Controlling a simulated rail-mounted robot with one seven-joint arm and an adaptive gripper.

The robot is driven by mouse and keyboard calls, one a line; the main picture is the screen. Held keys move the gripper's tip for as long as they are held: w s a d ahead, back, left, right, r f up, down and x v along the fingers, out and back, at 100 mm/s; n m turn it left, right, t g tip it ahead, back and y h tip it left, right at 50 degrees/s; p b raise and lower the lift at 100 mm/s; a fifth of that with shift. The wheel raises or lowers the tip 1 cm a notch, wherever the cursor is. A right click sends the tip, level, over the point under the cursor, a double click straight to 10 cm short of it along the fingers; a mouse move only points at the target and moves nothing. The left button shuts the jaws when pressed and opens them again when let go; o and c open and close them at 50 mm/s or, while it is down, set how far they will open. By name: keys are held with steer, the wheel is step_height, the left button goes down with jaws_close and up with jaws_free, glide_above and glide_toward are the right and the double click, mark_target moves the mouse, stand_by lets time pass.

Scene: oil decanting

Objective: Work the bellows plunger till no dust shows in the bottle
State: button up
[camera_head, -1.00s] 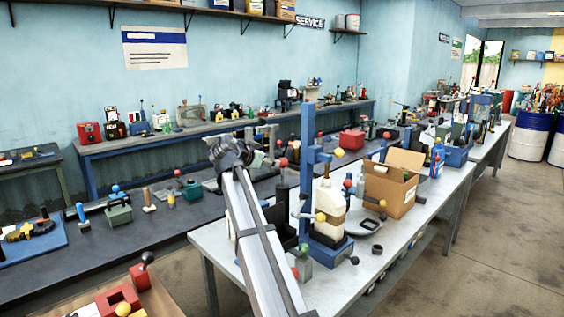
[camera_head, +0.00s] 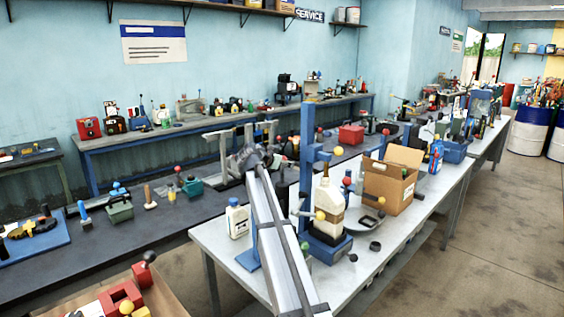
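A white bottle with a tan band (camera_head: 329,208) stands upright on the blue base of a tall blue post fixture (camera_head: 307,160), on the pale front bench. Ball knobs in red and yellow, including a yellow one (camera_head: 320,215), sit around the fixture. I cannot tell which part is the bellows plunger, or whether dust shows in the bottle. My gripper (camera_head: 247,157) is dark and small at the far end of my pale arm, left of the post and apart from the bottle. Its fingers are too small to read.
A smaller white bottle (camera_head: 238,220) stands at the bench's left end. An open cardboard box (camera_head: 389,186) is right of the fixture, with a grey round tray (camera_head: 366,220) beside it. A dark bench (camera_head: 150,225) with tools lies at left.

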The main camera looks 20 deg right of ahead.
jaws_close()
step_height(320, 180, down, 5)
steer(key=b, duration=0.5)
steer(key=shift+s+f+b, duration=0.1)
steer(key=shift+f+b, duration=0.1)
steer(key=shift+b, duration=0.1)
steer(key=shift+f, duration=0.1)
jaws_free()
steer(key=v, duration=1.2)
